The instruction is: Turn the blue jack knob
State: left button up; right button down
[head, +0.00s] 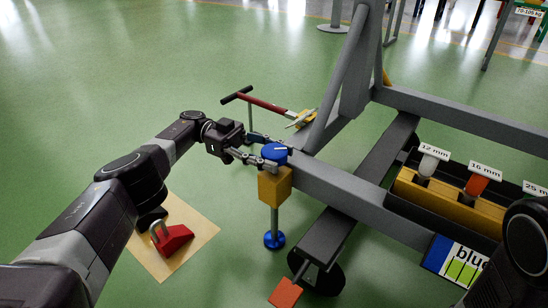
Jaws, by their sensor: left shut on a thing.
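The blue jack knob (274,153) is a round blue cap with a white mark on top. It sits on a yellow block (274,186) at the corner of the grey stand frame (340,190). Below the block a thin leg ends in a blue foot (274,240) at the floor. My left gripper (272,150) reaches in from the left with its fingers around the knob, shut on it. The far finger is partly hidden behind the knob. My right gripper is not in view; only a dark part of my right arm shows at the lower right.
A red block with a metal loop (172,238) sits on a tan mat (200,232). A yellow tray (445,205) holds sockets labelled 12 mm and 16 mm. A caster wheel (325,279) stands under the frame. Green floor is open at upper left.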

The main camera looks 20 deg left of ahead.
aim_at(276, 149)
pick_arm(q)
jog(key=shift+d+r, duration=0.15)
jog(key=shift+d, duration=0.05)
dwell(0.3)
jog(key=o, duration=1.1)
jog(key=shift+d, duration=0.1)
jog(key=shift+c, duration=0.2)
jog(key=shift+o, duration=0.5)
jog(key=shift+a, duration=0.2)
jog(key=shift+r, duration=0.65)
notch_tip(276, 149, up, 9)
jog(key=shift+d+f, duration=0.1)
jog(key=shift+f, duration=0.1)
